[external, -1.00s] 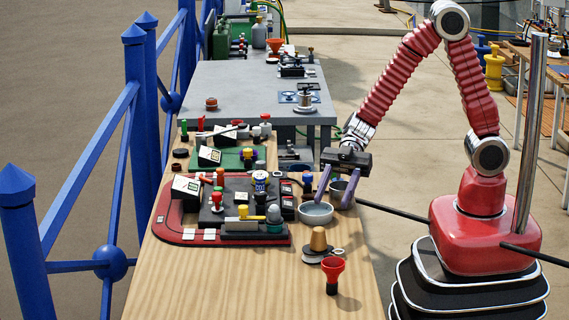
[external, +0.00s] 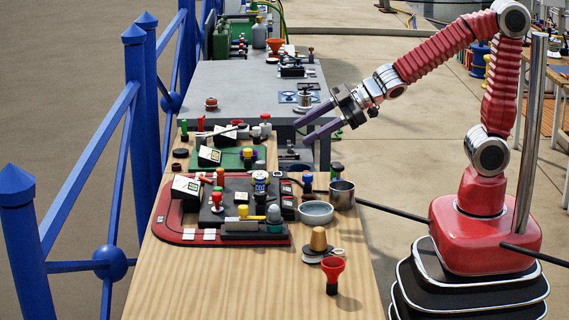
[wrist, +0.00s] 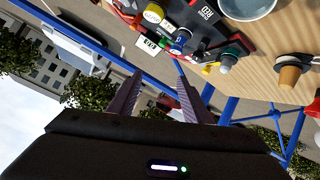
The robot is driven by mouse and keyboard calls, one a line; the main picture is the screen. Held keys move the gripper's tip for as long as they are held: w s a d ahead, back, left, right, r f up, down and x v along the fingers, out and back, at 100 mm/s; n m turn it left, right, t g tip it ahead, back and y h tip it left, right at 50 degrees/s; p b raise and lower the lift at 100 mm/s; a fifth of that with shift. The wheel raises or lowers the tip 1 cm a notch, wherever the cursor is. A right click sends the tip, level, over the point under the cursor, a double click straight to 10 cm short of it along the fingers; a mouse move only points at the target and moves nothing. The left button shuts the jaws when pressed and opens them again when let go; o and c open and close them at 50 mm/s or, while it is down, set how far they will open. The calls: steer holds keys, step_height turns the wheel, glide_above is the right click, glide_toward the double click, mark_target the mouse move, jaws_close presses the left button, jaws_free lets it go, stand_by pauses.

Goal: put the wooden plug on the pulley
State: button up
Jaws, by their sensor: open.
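The wooden plug (external: 318,238) is a tan tapered piece standing upright, wide end down, near the front right of the wooden table. It appears to rest on the pulley (external: 313,257), a low dark and pale disc with a metal eye at its right. In the wrist view the plug (wrist: 289,76) shows at the right, with the pulley (wrist: 296,60) partly behind it. My gripper (external: 305,130) is open and empty, raised above the table's far end and pointing left, well away from the plug. Its fingers (wrist: 158,70) also show empty in the wrist view.
A red-edged tray (external: 165,232) with several parts fills the left. Bare wood lies at the front left.

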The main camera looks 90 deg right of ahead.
steer(key=s+d+r+m+g+h, duration=0.1)
steer(key=s+d+m+g+h, duration=0.3)
steer(key=s, duration=0.8)
steer(key=s+a+f+m+g+y, duration=0.1)
steer(key=s+a+g+y, duration=0.1)
steer(key=s, duration=1)
steer(key=shift+a+f+m+y, duration=0.15)
steer(key=shift+a+m+y, duration=0.25)
steer(key=shift+a+y, duration=0.15)
